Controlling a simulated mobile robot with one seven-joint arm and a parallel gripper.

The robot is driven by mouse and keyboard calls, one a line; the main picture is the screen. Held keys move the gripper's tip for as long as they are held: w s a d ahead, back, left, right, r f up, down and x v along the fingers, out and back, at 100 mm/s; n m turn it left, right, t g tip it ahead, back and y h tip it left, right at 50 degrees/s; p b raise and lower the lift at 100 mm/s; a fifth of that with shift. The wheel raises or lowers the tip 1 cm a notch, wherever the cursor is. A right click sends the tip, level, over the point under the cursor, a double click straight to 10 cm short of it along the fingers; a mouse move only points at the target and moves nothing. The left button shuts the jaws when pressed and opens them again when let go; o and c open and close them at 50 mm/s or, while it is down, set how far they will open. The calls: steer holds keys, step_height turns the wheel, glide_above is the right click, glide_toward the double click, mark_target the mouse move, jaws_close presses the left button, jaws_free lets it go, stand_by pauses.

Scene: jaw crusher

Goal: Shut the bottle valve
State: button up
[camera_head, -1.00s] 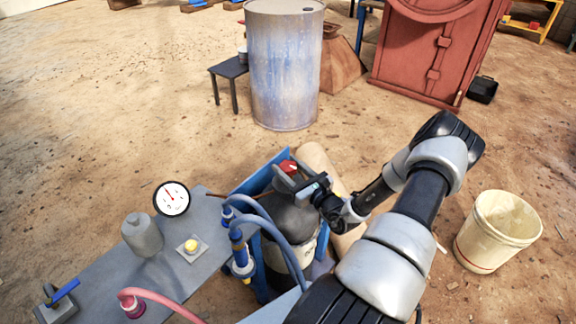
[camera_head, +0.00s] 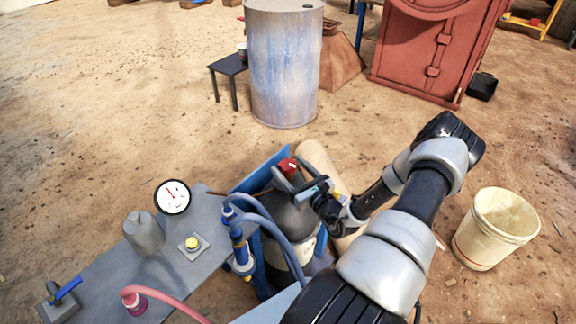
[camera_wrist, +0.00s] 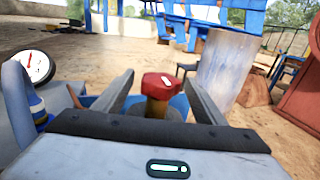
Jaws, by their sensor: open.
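The bottle valve has a red knob (camera_head: 287,165) with a white mark, on top of a dark gas bottle (camera_head: 290,215). In the wrist view the red knob (camera_wrist: 159,85) sits on a brass-coloured stem between my gripper's two fingers, with space on both sides. My gripper (camera_head: 284,180) is open at the knob, and its fingers (camera_wrist: 160,92) do not visibly touch it. In the head view the fingers partly cover the stem below the knob.
A grey bench (camera_head: 95,275) at left carries a pressure gauge (camera_head: 172,197), a yellow button (camera_head: 192,243) and a blue-handled lever (camera_head: 66,290). Blue hoses (camera_head: 272,228) run close beside the bottle. A cream bucket (camera_head: 495,230) stands at right. A drum (camera_head: 284,70) stands behind on open ground.

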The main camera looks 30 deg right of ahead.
steer(key=s+p, duration=0.1)
steer(key=s, duration=1.5)
